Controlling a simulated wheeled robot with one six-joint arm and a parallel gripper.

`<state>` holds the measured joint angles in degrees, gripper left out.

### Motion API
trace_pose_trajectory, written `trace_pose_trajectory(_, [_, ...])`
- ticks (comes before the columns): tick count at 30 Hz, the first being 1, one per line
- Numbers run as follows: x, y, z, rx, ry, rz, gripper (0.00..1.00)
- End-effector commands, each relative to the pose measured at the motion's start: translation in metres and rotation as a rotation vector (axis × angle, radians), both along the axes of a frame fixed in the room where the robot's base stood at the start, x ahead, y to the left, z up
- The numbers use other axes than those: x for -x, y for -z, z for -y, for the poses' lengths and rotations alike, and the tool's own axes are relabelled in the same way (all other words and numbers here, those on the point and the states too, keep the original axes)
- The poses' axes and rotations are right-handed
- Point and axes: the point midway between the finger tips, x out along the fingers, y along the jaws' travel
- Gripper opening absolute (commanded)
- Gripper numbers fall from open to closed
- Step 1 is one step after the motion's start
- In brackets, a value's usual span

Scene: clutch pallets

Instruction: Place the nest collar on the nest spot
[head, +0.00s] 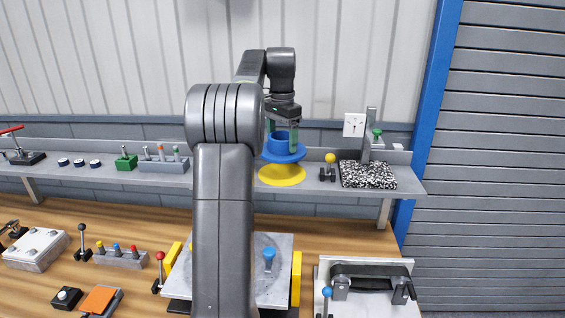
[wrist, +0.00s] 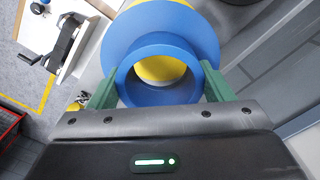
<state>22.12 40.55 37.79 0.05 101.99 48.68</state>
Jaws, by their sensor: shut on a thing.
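The nest collar, which I take to be the blue flanged ring (head: 283,154), is held over the shelf and also shows large in the wrist view (wrist: 121,48). My gripper (head: 282,132) is shut on its upper tube, with green fingers on both sides in the wrist view (wrist: 160,88). The nest spot seems to be the yellow disc (head: 282,176) on the shelf, just below the collar. Yellow (wrist: 162,68) shows through the bore toward the top and beyond the flange, so the two look off-centre. I cannot tell whether they touch.
On the shelf, a yellow-knobbed lever (head: 329,160) and a speckled block (head: 367,175) stand to the right. A grey holder with small levers (head: 163,165) stands to the left. The corrugated wall is close behind. The wooden bench below carries several fixtures.

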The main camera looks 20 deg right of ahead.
Motion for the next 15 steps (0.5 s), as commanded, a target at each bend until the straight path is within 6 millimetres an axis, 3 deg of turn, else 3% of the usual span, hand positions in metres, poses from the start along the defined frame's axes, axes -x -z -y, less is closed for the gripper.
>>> trace_pose_trajectory(15, [0.000, 0.065, 0.000, -0.001, 0.000, -0.001, 0.43])
